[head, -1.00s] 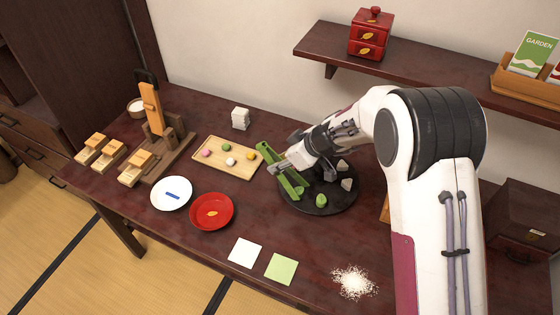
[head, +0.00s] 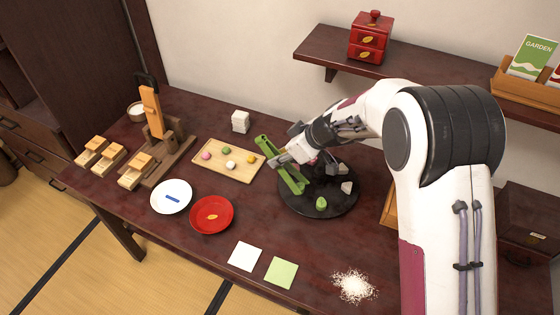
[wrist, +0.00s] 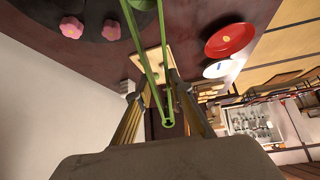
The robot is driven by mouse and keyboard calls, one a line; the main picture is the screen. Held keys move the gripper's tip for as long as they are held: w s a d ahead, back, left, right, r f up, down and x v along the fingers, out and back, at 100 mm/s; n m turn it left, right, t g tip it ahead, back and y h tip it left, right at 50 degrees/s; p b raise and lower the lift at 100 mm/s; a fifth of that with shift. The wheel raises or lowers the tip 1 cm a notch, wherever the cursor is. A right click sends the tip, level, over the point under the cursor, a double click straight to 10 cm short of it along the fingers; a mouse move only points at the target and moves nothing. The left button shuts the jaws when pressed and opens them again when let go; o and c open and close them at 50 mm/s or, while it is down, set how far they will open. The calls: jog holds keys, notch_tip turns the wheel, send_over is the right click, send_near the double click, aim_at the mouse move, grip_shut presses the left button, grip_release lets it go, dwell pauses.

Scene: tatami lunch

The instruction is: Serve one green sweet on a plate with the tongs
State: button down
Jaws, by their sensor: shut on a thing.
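My gripper (head: 285,158) is shut on the green tongs (head: 293,180), above the left part of a round black plate (head: 335,210). In the wrist view the tongs (wrist: 150,70) lie between my two fingers (wrist: 165,110), and their arms spread apart away from the joined end. A green lump (head: 321,204) sits on the black plate, apart from the tongs. A small green sweet (head: 226,151) lies on a wooden board (head: 213,171). A white plate (head: 160,205) and a red plate (head: 224,222) stand at the left.
Pink, white and yellow sweets share the board. A wooden stand (head: 155,110), paper squares (head: 281,272) and white grains (head: 354,286) are on the table. A shelf (head: 400,65) hangs behind.

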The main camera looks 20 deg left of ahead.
notch_tip(320, 180, up, 8)
jog(key=shift+r, duration=0.15)
dwell(0.7)
jog(key=s+a+f+n+g, duration=0.1)
jog(key=s+a+f, duration=0.25)
jog(key=a, duration=0.45)
jog(key=s+a+f+n+g, duration=0.1)
jog(key=s+a+f+n, duration=0.1)
jog(key=s+a, duration=0.4)
jog(key=s+a+f+n+g, duration=0.1)
jog(key=s+a+f, duration=0.25)
jog(key=a, duration=0.55)
jog(key=s+a+r, duration=0.1)
jog(key=s+a, duration=0.4)
jog(key=a, duration=0.4)
jog(key=w+a+r+m+t, duration=0.2)
jog(key=a+r+m, duration=0.1)
jog(key=a+r, duration=0.1)
jog(key=shift+r+t, duration=0.3)
jog(key=shift+r, duration=0.45)
jog(key=shift+f+m, duration=0.1)
jog(key=shift+m, duration=0.4)
